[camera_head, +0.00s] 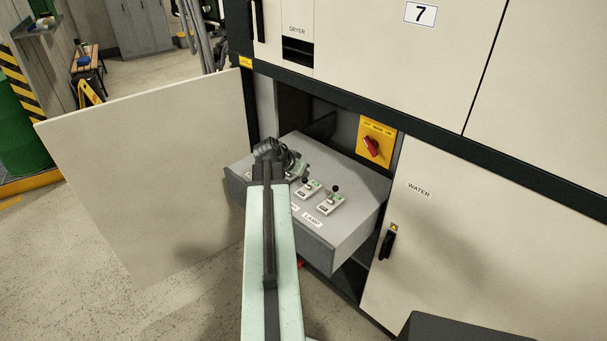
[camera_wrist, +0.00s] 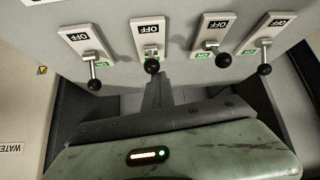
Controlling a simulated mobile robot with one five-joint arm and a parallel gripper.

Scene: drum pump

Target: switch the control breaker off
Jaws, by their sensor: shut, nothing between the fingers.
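Several breaker switches stand in a row on the sloping grey panel (camera_head: 350,215). Their OFF labels appear upside down in the wrist view. There, the switches are far left (camera_wrist: 87,45), left of centre (camera_wrist: 150,28), right of centre (camera_wrist: 211,30) and far right (camera_wrist: 268,32). Each has a black-knobbed lever and a green ON mark; the knobs show toward the ON ends. The rightmost switch in the head view (camera_head: 329,203) has a LAMP label (camera_head: 313,222); I cannot read which is the control breaker. My gripper (camera_wrist: 156,82) is shut and empty, just below the left-of-centre knob (camera_wrist: 152,66); contact is unclear.
The panel sits in an open cabinet bay. An open pale door (camera_head: 150,175) stands left, and the closed WATER door (camera_head: 460,250) stands right. A yellow plate with a red rotary switch (camera_head: 372,146) is behind the panel. Open floor lies in front.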

